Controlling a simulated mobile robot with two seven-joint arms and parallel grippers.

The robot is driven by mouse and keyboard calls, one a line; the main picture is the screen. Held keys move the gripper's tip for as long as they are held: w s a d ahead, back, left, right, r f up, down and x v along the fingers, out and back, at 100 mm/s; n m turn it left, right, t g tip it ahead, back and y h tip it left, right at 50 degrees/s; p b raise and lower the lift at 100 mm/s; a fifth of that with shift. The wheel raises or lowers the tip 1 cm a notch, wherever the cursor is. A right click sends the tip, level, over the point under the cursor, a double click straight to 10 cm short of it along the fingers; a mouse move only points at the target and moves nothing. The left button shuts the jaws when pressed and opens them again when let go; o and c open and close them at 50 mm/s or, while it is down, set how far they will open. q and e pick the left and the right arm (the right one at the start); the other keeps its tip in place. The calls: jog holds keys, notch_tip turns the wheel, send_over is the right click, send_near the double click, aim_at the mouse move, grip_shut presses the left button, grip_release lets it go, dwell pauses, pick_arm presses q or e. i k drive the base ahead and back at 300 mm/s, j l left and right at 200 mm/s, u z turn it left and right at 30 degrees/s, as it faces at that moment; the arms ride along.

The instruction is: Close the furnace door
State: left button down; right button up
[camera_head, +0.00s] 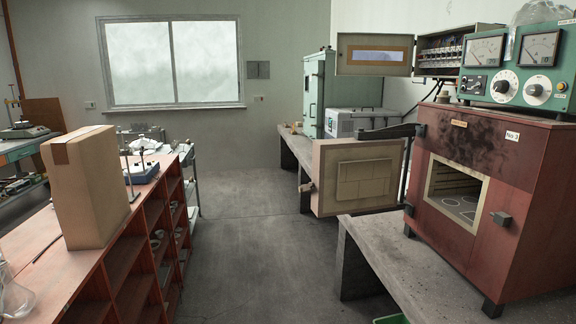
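The furnace (480,140) is a reddish-brown box with black feet on the concrete bench (422,278) at the right. Its front opening (457,193) faces left and towards me, and a pale lined chamber shows inside. The furnace door (357,178) stands wide open, swung out to the left of the furnace, with its pale brick-lined inner face towards me. A dark hinge arm (388,132) runs along the door's top right. A dark latch block (501,219) sits on the furnace front, right of the opening. Neither of my grippers is in view.
A green control box (515,65) with dials stands on the furnace. A cardboard box (88,186) stands on the red shelf unit (122,262) at the left. The floor (240,255) between shelf and bench is clear. An open electrical cabinet (440,52) hangs behind the furnace.

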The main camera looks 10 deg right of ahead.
aim_at(359, 175)
jog(key=i+j+z, duration=0.1)
jog(key=i, duration=0.55)
jog(key=i+j+z, duration=0.15)
jog(key=i, duration=0.5)
jog(key=i+j+z, duration=0.15)
jog(key=i+z, duration=0.25)
jog(key=i+j+z, duration=0.55)
jog(key=z, duration=0.2)
jog(key=i+j+z, duration=0.2)
jog(key=j+z, duration=0.2)
jog(key=i+j+z, duration=0.1)
jog(key=j+z, duration=0.25)
jog(key=l, duration=0.25)
jog(key=k+z, duration=0.05)
